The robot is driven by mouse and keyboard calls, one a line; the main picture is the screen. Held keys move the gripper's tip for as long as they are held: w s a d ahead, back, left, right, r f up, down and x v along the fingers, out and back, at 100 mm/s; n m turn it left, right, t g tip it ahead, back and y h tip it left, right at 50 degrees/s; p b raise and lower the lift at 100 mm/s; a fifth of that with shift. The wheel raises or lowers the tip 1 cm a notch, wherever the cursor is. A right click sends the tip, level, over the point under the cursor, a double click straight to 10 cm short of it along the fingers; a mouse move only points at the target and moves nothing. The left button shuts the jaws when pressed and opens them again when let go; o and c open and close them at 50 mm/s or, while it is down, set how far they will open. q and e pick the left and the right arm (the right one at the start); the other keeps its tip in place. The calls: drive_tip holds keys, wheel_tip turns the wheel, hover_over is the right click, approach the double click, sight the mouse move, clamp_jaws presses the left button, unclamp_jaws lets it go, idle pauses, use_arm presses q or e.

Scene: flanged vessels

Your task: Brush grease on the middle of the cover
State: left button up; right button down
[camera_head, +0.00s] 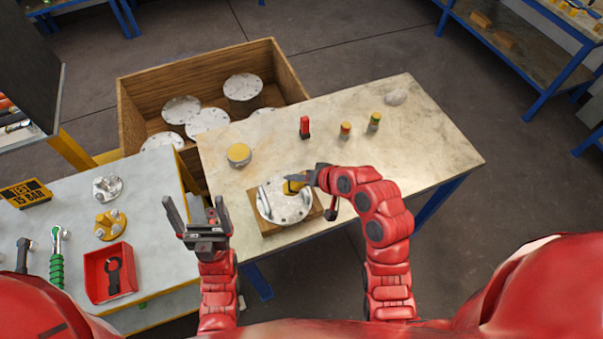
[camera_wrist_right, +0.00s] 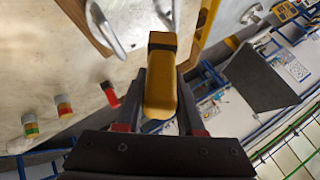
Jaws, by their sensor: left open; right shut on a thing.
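The round grey metal cover (camera_head: 274,210) with two raised handles lies on a wooden board (camera_head: 272,231) on the table. My right gripper (camera_head: 300,181) is over the far right part of the cover and shut on a yellow-handled tool (camera_head: 290,187), apparently the brush. In the right wrist view the yellow handle (camera_wrist_right: 160,85) sits between the fingers, near a cover handle (camera_wrist_right: 97,22); its bristles cannot be made out. My left gripper (camera_head: 203,222) is open and empty, left of the board. A round tin with yellow top (camera_head: 238,153) stands beyond the cover.
A red bottle (camera_head: 304,127) and two small banded jars (camera_head: 346,130) (camera_head: 375,121) stand farther back. A wooden crate (camera_head: 283,64) holds several metal discs. The left bench carries a red tray (camera_head: 123,258) and tools.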

drive_tip(key=shift+f+b, duration=0.3)
drive_tip(key=shift+f, duration=0.85)
